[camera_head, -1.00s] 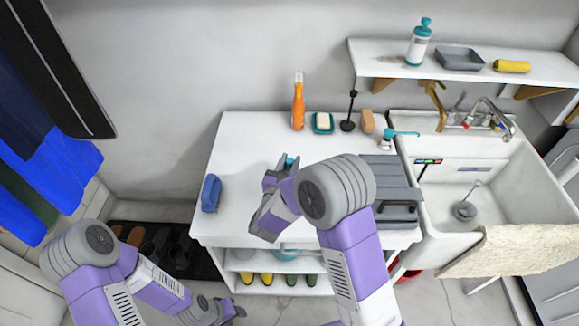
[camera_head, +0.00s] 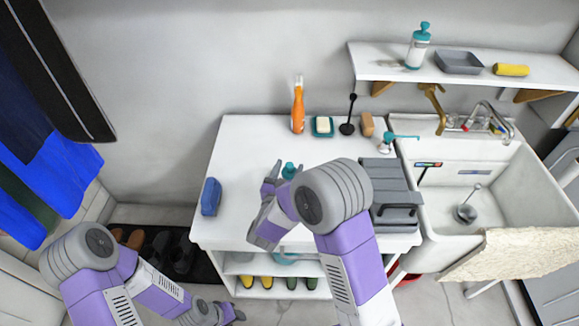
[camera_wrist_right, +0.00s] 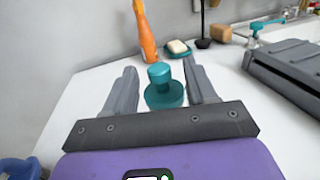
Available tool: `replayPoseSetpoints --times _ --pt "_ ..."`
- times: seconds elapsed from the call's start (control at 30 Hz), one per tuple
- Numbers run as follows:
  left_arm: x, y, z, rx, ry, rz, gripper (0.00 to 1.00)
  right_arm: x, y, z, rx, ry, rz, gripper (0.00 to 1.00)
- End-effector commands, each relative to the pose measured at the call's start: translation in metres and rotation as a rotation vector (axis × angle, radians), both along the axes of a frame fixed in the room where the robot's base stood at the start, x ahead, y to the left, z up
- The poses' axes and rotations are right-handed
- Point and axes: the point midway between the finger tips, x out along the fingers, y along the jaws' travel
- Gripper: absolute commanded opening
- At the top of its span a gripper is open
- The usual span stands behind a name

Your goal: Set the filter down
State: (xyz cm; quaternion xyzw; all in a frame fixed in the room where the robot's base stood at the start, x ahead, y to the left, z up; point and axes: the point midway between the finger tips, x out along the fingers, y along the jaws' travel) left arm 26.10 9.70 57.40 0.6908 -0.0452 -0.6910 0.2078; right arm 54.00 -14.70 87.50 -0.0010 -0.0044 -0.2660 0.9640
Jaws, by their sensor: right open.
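The filter (camera_head: 289,170) is a small teal piece on the white countertop. In the right wrist view the filter (camera_wrist_right: 164,92) stands upright, with a wide round base and a narrower knob on top. My right gripper (camera_head: 279,178) is open. In the right wrist view its fingers (camera_wrist_right: 160,68) are on either side of the filter, with visible gaps, so it is not gripped. My arm partly covers this spot in the head view. My left gripper (camera_head: 232,312) is low at the bottom, away from the counter, and its jaws are too small to read.
An orange bottle (camera_head: 298,108), a soap dish (camera_head: 323,126) and a black-handled tool (camera_head: 347,127) stand at the back. A grey toolbox (camera_head: 391,190) is at right, beside the sink (camera_head: 530,190). The counter's left middle is clear.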

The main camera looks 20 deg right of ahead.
Motion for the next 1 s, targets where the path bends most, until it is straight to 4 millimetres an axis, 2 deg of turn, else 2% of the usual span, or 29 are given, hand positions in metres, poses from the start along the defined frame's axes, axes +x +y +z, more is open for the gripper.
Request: replayPoseSetpoints --times 0.3,0.5,0.67,1.0 --pt "0.0 0.0 0.011 0.0 0.0 0.0 0.43 -0.059 0.037 0.0 -0.002 0.002 0.005 0.56" --pt "0.0 0.0 0.014 0.0 0.0 0.0 0.43 -0.084 0.051 -0.001 -0.002 0.001 0.002 0.56" --pt "0.0 0.0 0.015 0.0 0.0 0.0 0.43 -0.092 0.055 -0.001 -0.001 -0.001 0.001 0.56" --pt "0.0 0.0 0.015 0.0 0.0 0.0 0.43 -0.092 0.055 -0.001 -0.001 -0.001 0.0 0.56"
